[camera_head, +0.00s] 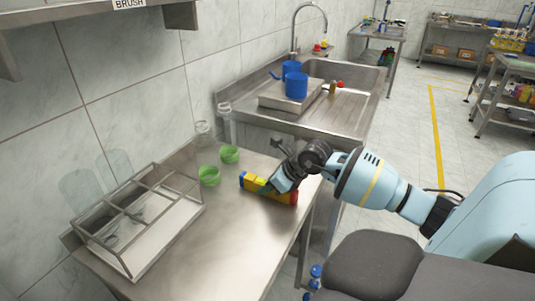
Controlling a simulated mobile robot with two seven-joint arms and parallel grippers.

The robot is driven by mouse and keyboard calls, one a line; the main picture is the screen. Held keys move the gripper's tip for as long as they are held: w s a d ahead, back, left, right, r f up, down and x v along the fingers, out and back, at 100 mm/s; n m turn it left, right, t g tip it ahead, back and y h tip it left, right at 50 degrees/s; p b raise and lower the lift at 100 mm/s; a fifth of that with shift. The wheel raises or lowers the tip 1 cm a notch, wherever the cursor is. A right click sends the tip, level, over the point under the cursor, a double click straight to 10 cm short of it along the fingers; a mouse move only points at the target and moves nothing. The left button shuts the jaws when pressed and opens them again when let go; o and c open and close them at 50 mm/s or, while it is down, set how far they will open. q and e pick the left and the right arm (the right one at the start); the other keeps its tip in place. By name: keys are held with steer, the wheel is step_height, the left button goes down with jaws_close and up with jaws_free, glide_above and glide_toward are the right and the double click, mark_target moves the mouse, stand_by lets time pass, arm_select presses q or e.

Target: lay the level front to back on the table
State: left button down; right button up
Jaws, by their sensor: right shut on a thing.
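The level (256,183) is a yellow bar with a blue end at its left and a red and blue end at its right. It is at the right part of the metal table (215,255), low over or on the top; I cannot tell whether it touches. Its right end is close to the table's right edge. My right gripper (271,187) is shut on the level near its middle and hides part of it. My left gripper is not in view.
Two green cups (229,154) stand just behind and left of the level, with clear glass jars (203,130) behind them. A metal-framed rack (135,255) fills the table's left part. A sink unit (340,118) with blue jugs (296,85) stands beyond. The table's front middle is clear.

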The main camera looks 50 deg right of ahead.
steer(key=o, duration=1)
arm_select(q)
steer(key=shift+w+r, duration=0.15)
arm_select(e)
steer(key=shift+o, duration=0.7)
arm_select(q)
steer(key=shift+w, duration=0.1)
arm_select(e)
steer(key=shift+r, duration=0.1)
steer(key=v, duration=0.6)
steer(key=shift+s+d+r, duration=0.1)
steer(key=shift+s, duration=0.1)
steer(key=shift+s+d+r, duration=0.1)
steer(key=shift+s+r, duration=0.25)
steer(key=shift+r, duration=0.1)
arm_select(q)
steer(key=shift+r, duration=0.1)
